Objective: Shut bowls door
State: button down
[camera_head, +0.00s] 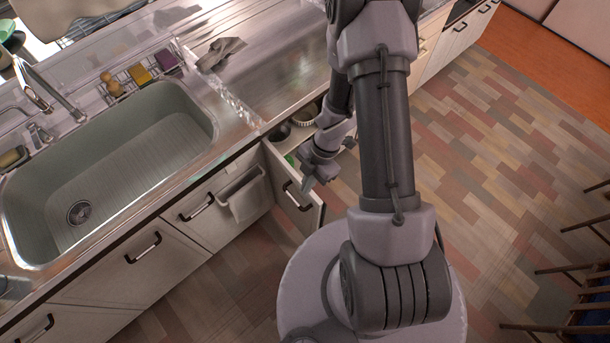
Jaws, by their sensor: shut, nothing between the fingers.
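The bowls door (283,190) is a pale cabinet door with a black bar handle (297,196). It stands swung open, out from the counter front, below the counter edge and left of my arm. My gripper (307,184) is shut and empty, pointing down close to the door's upper right part, near the handle. I cannot tell if it touches the door. Behind the door, a bowl or pot (306,114) and a bit of something green show in the open cabinet. My arm hides much of the cabinet opening.
A steel sink (130,150) and counter run along the left, with closed cabinet fronts below. Patterned floor (500,150) is clear at right. Chairs (580,290) stand at lower right.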

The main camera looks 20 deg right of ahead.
aim_at(310, 195)
notch_tip(310, 195, down, 9)
jog(key=b, duration=0.7)
jog(key=shift+w+d, duration=0.1)
jog(key=shift+d, duration=0.05)
jog(key=shift+d+r, duration=0.1)
jog(key=shift+d, duration=0.25)
jog(key=shift+r, duration=0.1)
